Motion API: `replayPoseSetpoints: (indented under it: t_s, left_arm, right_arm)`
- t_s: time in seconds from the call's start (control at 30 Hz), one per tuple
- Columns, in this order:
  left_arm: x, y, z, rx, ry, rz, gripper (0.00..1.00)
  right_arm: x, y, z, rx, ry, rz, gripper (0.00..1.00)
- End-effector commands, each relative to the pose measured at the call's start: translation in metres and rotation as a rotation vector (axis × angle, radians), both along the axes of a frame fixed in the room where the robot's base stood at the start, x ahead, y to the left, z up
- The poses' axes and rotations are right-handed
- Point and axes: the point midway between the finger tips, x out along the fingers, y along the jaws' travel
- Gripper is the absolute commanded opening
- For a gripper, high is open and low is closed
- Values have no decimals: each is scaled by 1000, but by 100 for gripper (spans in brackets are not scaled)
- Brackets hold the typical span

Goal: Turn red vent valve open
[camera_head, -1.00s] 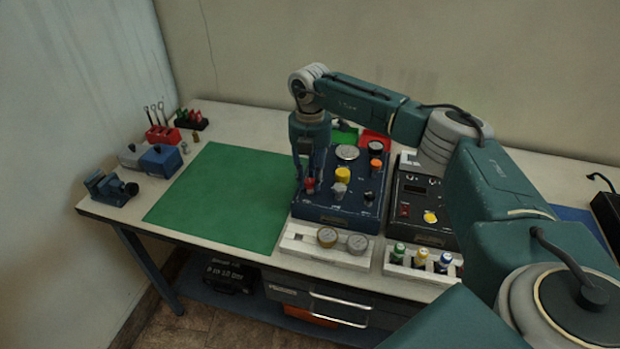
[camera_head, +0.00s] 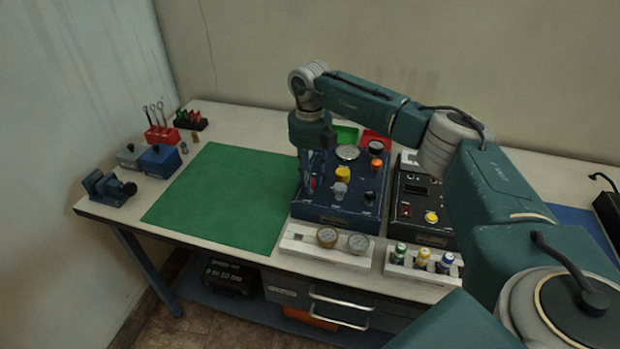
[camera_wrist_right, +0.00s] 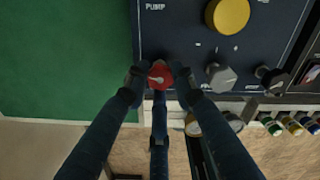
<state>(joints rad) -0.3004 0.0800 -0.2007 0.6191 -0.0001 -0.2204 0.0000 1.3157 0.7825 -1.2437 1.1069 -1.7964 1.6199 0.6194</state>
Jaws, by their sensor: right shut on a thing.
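The red vent valve (camera_wrist_right: 160,76) is a small red knob with a pale pointer mark, at the front left of the dark blue panel (camera_head: 330,212). In the head view it also shows as a bit of red (camera_head: 313,183) behind my fingers. My right gripper (camera_wrist_right: 160,78) comes down from above and is shut on the red knob, with a fingertip on its left and right sides. In the head view the right gripper (camera_head: 309,186) hides part of the knob. My left gripper is not in view.
Near the knob are a grey knob (camera_wrist_right: 221,77), a black knob (camera_wrist_right: 270,78) and a large yellow knob (camera_wrist_right: 228,14). A gauge rack (camera_head: 308,247) stands in front of the panel. The green mat (camera_head: 220,195) to the left is clear.

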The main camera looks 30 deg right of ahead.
Motion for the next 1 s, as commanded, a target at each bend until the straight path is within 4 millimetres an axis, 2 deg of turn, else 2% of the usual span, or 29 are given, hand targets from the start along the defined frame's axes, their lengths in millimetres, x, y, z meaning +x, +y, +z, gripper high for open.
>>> replayPoseSetpoints:
  t_s: [0.6, 1.0]
  left_arm:
    - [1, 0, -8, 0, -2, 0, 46]
    - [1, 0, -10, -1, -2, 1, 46]
  right_arm:
    - [3, -1, 4, -2, -12, 553, 0]
    - [3, -1, 4, -2, -11, 752, 0]
